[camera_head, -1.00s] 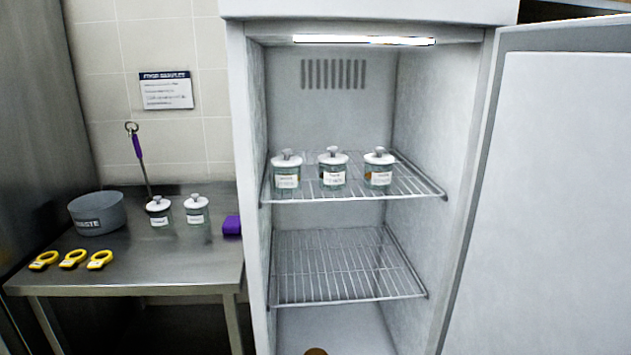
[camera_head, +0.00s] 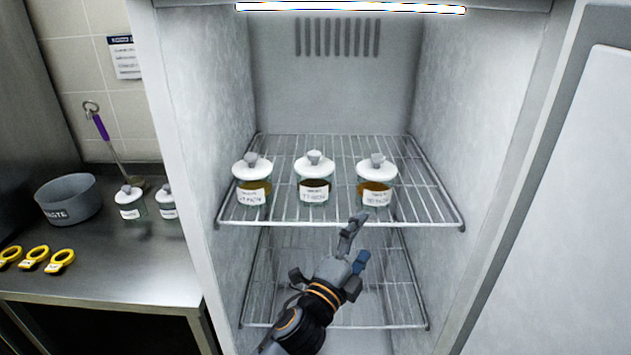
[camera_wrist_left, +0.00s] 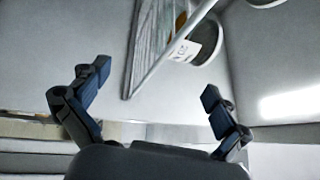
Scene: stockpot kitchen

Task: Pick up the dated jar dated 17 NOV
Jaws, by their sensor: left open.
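Three lidded glass jars stand upright in a row on the upper wire shelf (camera_head: 440,212) of the open fridge: a left jar (camera_head: 252,182), a middle jar (camera_head: 314,180) and a right jar (camera_head: 376,184). Each has a white lid, brownish contents and a white date label. The dates are too blurred to read surely; the left label may read 17 NOV. My left gripper (camera_head: 358,243) is open and empty, just below and in front of the shelf's front edge, nearest the right jar. In the left wrist view its fingers (camera_wrist_left: 156,82) are apart, with one labelled jar (camera_wrist_left: 185,48) beyond.
The fridge door (camera_head: 560,220) stands open at the right. A lower wire shelf (camera_head: 395,290) is empty. On the steel counter (camera_head: 130,265) at left are two more jars, a grey waste pot (camera_head: 68,200) and several yellow-handled tools (camera_head: 35,256).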

